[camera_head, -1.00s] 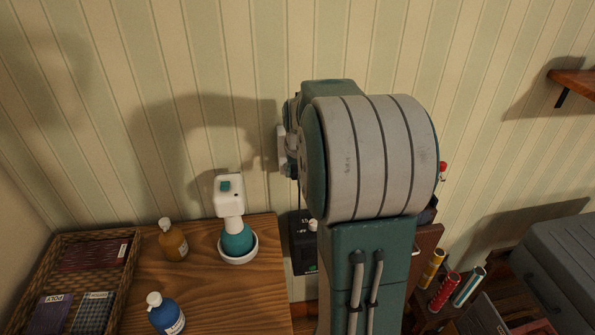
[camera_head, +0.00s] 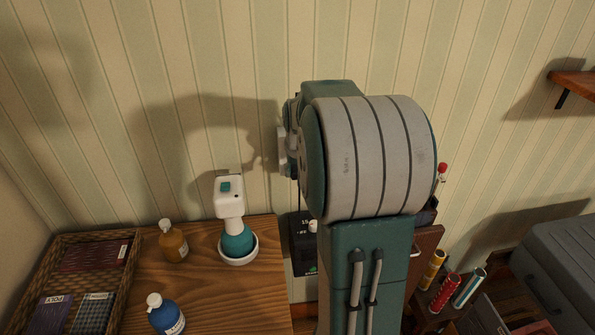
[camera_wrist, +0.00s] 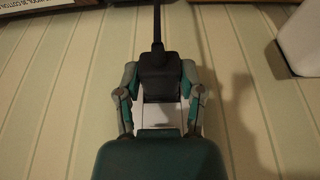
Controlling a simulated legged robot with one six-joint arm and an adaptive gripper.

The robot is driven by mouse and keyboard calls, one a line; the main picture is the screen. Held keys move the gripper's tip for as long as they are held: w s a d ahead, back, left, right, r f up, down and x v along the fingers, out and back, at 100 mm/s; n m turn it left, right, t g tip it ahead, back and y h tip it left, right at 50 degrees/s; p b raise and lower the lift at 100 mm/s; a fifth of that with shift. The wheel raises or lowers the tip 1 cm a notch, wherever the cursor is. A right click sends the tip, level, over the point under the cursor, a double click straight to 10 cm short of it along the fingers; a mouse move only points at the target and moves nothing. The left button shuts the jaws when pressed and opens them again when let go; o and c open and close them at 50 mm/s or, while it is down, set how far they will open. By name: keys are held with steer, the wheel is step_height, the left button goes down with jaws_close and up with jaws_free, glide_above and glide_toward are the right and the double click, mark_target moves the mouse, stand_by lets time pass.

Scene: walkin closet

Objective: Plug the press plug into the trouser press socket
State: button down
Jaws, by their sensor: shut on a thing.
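The press plug (camera_wrist: 156,68) is a black block with a dark cord running up from it in the wrist view. My gripper (camera_wrist: 158,78) is shut on it, with one grey and teal finger on each side. A white plate (camera_wrist: 166,112) shows between the fingers, in front of the striped wall. I cannot tell whether this is the trouser press socket, and any contact between plug and socket is hidden.
In the head view a wooden top (camera_head: 205,285) carries a wicker tray (camera_head: 127,255), an amber bottle (camera_head: 173,243), a blue bottle (camera_head: 165,315) and a white and teal device (camera_head: 231,200). A black box (camera_head: 304,245) stands beside it. A grey case (camera_head: 560,262) is at right.

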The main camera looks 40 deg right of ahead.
steer(key=shift+w+d, duration=0.2)
steer(key=shift+w, duration=0.2)
stand_by(0.4)
steer(key=shift+c, duration=0.7)
jaws_free()
steer(key=v, duration=1.2)
steer(key=s+a+r+n+t, duration=0.1)
steer(key=s+a+n, duration=0.35)
steer(key=a, duration=1.15)
steer(key=s+a+f+n+t+y, duration=0.1)
steer(key=s+a+f, duration=0.4)
steer(key=s+a, duration=0.5)
steer(key=s, duration=0.3)
steer(key=shift+n+t+y, duration=0.3)
steer(key=shift+n+y, duration=0.05)
steer(key=shift+y, duration=0.05)
